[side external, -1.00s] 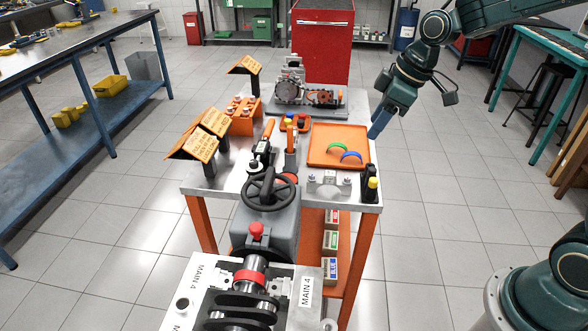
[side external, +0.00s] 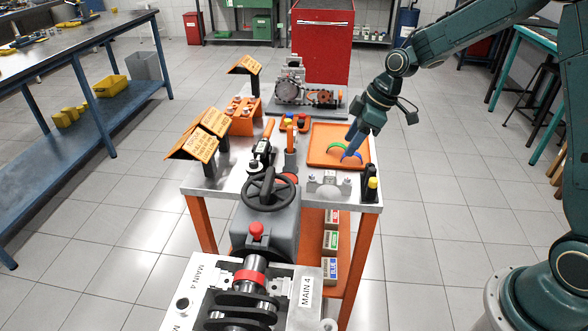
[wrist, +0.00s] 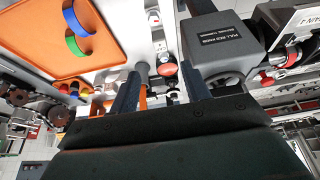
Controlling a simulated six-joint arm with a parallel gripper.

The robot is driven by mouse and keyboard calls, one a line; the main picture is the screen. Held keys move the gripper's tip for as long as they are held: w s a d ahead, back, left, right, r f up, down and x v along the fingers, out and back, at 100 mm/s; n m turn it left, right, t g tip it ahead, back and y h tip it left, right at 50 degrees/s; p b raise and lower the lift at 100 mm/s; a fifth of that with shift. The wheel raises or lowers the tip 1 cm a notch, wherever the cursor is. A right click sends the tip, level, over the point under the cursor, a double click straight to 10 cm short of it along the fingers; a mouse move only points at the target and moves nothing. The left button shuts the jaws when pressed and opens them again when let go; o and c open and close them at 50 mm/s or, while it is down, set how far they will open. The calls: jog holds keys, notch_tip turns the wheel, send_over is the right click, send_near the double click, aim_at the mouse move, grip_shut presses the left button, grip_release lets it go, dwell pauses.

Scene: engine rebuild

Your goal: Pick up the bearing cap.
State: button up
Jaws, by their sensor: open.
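The bearing cap looks to be the silver-grey metal block (side external: 329,184) near the front edge of the cart top, in front of the orange tray. My gripper (side external: 350,150) points down over the tray, behind the cap and apart from it. Its blue fingers overlap the blue shell in the side view; I cannot tell their exact height. In the wrist view my gripper (wrist: 160,82) is open, with its two fingers apart and nothing clearly held. The cap is not clearly seen in the wrist view.
The orange tray (side external: 318,158) holds a green curved shell (side external: 337,147) and a blue one (wrist: 74,17). A black holder with a yellow top (side external: 372,183) stands right of the cap. A grey handwheel unit (side external: 268,225) is at front left.

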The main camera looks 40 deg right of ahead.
aim_at(331, 173)
jog(key=x, duration=0.7)
jog(key=shift+f, duration=0.2)
jog(key=shift+a+f, duration=0.1)
jog(key=shift+x, duration=2.55)
jog(key=shift+s, duration=0.1)
jog(key=c, duration=1)
grip_shut()
notch_tip(331, 173, up, 20)
